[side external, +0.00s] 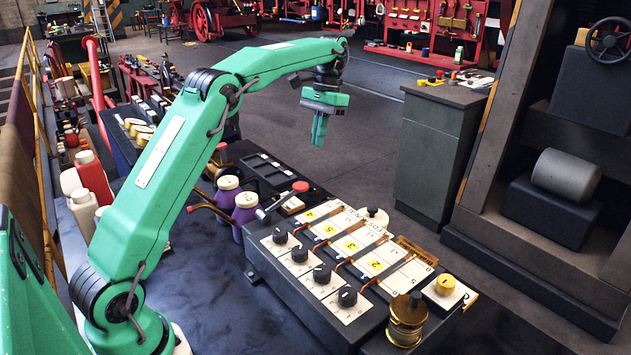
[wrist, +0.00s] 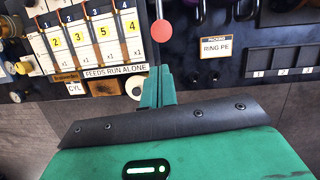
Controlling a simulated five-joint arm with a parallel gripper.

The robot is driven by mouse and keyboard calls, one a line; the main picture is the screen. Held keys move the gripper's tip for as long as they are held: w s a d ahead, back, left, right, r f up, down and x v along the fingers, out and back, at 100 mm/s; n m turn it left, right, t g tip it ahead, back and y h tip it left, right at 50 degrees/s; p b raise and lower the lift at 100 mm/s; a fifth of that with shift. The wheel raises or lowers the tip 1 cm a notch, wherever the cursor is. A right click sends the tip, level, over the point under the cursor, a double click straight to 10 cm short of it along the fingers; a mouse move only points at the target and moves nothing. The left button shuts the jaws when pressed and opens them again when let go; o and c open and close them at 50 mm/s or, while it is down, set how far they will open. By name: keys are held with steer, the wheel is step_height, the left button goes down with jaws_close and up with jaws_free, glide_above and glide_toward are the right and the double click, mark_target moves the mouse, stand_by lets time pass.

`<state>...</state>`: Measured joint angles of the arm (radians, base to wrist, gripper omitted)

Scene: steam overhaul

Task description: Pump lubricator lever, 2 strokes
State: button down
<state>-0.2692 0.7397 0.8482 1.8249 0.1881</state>
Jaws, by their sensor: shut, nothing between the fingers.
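The lubricator (side external: 262,262) is a dark box with black knobs and white numbered strips. Its lever is a metal rod ending in a red ball knob (side external: 301,187), at the box's back left corner. In the wrist view the red knob (wrist: 165,28) sits just beyond my fingertips, with the rod running up from it. My gripper (side external: 319,142) is shut and empty, pointing down. It hangs above and behind the knob in the side view, apart from it. In the wrist view my gripper (wrist: 161,70) shows its green fingers together.
Two purple cans (side external: 246,205) with long spouts stand left of the lever. A dark divided tray (side external: 265,168) lies behind it. A brass cup (side external: 407,320) stands at the lubricator's front right. A grey cabinet (side external: 437,150) stands to the right, with open floor around my gripper.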

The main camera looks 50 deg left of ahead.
steer(key=s+n+g, duration=0.1)
steer(key=s+n, duration=0.4)
steer(key=s, duration=0.4)
steer(key=n+g+h, duration=0.1)
steer(key=n+h, duration=0.1)
steer(key=n, duration=0.3)
glide_above(262, 210)
steer(key=s, duration=0.3)
steer(key=f, duration=0.2)
steer(key=shift+s+d+r, duration=0.1)
steer(key=shift+d+r, duration=0.05)
steer(key=shift+d, duration=0.05)
steer(key=shift+f, duration=0.2)
steer(key=shift+y, duration=0.3)
steer(key=shift+w+f, duration=0.45)
steer(key=shift+f, duration=0.9)
steer(key=shift+w+f, duration=0.4)
steer(key=shift+f, duration=0.95)
steer(key=shift+w+f, duration=0.45)
steer(key=shift+f, duration=0.9)
steer(key=shift+w+a+f, duration=0.1)
steer(key=shift+w+f, duration=0.15)
steer(key=shift+f, duration=0.55)
